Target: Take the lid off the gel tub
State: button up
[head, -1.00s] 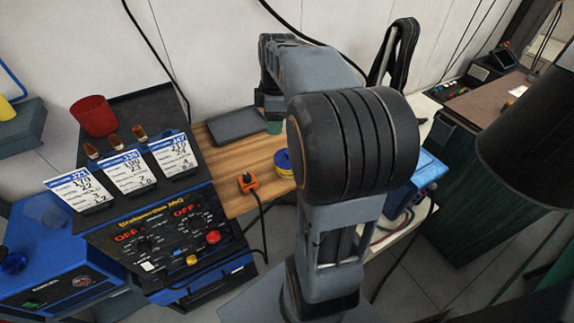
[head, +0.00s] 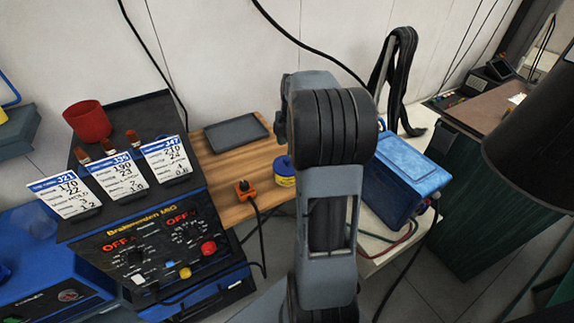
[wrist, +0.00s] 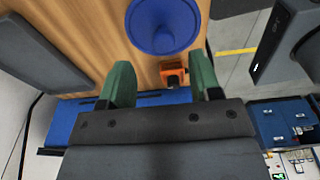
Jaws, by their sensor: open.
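The gel tub (head: 285,181) is a small yellow tub with a blue lid (head: 281,163), standing on the wooden board to the left of my arm in the head view. In the wrist view the round blue lid (wrist: 163,22) fills the top middle, and it hides the tub's body. My gripper (wrist: 160,82) has two green fingers spread apart with nothing between them. The lid lies beyond the fingertips, apart from them. In the head view my arm hides the gripper.
An orange clamp-like item (head: 246,190) with a cable sits on the board (head: 215,209) near the tub. A dark grey tray (head: 236,132) lies behind it. A blue box (head: 404,175) stands right of my arm. The welder (head: 150,250) with cards is at left.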

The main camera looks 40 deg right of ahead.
aim_at(287, 159)
jog(key=shift+s+a+f+b, duration=0.1)
jog(key=shift+a+f+b, duration=0.1)
jog(key=shift+f, duration=1.15)
jog(key=shift+s+a+f+b, duration=0.1)
jog(key=shift+a+f, duration=0.05)
jog(key=shift+f, duration=1.15)
jog(key=shift+c, duration=0.5)
jog(key=c, duration=0.9)
